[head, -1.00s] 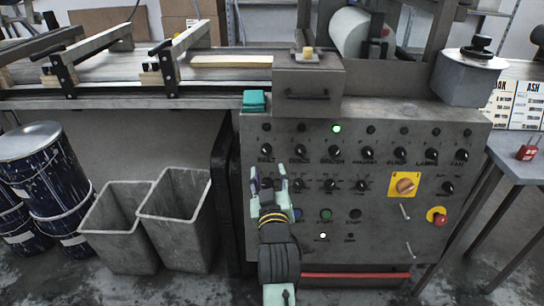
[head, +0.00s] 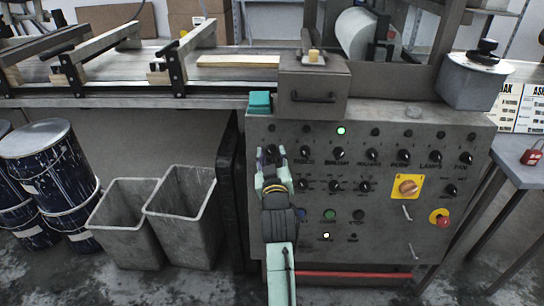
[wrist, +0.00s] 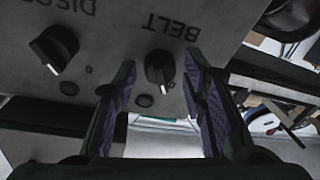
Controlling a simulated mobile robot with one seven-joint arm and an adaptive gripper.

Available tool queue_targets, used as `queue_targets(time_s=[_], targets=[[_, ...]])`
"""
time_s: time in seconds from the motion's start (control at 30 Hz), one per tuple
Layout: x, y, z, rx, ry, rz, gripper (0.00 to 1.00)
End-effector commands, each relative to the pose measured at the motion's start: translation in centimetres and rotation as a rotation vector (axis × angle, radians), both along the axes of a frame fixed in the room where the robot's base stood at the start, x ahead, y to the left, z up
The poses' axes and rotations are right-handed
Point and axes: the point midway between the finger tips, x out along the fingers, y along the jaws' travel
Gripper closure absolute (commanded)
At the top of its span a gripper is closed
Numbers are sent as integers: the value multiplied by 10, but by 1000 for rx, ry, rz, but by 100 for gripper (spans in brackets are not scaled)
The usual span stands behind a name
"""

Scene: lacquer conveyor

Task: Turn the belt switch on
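The belt switch (wrist: 160,68) is a black rotary knob with a white pointer mark, beside the printed word BELT in the wrist view. Its pointer points toward the bottom and slightly right of that picture. My gripper (wrist: 160,75) is open, with one purple-padded finger on each side of the knob. Both fingers appear apart from it. In the head view my gripper (head: 271,158) is at the upper left of the grey control panel (head: 390,235), where it mostly hides the belt switch and its label.
The disc knob (wrist: 53,48) is left of the belt switch in the wrist view. More knobs fill the panel, with a lit green lamp (head: 341,131), an orange switch on a yellow plate (head: 407,187) and a red button (head: 442,219). Two grey bins (head: 182,223) stand left.

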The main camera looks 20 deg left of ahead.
Motion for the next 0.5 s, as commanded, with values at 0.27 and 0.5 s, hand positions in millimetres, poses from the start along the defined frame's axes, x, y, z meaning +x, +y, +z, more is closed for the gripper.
queue_targets(time_s=[0.27,0.5], targets=[[0,0,0,0,0,0,82],[0,0,0,0,0,0,98]])
